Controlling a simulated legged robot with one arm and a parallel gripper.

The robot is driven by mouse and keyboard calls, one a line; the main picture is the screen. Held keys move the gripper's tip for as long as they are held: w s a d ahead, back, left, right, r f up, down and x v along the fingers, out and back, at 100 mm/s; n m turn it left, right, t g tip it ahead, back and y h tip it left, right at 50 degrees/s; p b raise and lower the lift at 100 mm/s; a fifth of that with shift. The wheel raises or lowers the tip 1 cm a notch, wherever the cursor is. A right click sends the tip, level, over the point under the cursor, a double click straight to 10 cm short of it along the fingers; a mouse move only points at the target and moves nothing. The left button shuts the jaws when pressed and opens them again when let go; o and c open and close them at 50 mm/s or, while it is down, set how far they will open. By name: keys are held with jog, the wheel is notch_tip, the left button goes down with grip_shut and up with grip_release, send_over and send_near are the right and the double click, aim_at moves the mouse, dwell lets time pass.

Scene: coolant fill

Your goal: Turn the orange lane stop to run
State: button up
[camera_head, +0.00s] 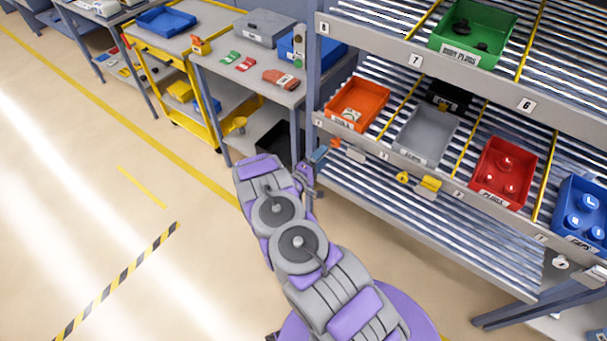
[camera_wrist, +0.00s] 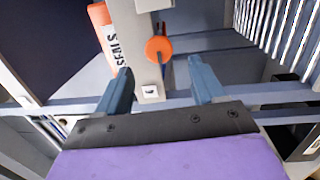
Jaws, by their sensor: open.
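The orange lane stop (camera_head: 336,143) is on the front rail of the middle shelf, below the orange bin. In the wrist view its round orange knob (camera_wrist: 158,49) sits on a pale rail, ahead of and between my fingertips. Its handle and exact angle are hard to make out. My gripper (camera_head: 318,157) is just left of and below the stop in the head view. In the wrist view my gripper (camera_wrist: 163,72) has its two blue-grey fingers wide apart, with nothing held between them. I cannot tell whether a finger touches the stop.
An orange bin (camera_head: 360,98) stands above the stop; its SEALS label (camera_wrist: 113,47) shows in the wrist view. A yellow lane stop (camera_head: 428,184) is farther right on the rail. A bench (camera_head: 217,66) stands left of the rack. Floor to the left is clear.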

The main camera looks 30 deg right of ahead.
jog(key=v, duration=1)
jog(key=shift+a, duration=0.4)
jog(key=shift+f, duration=0.1)
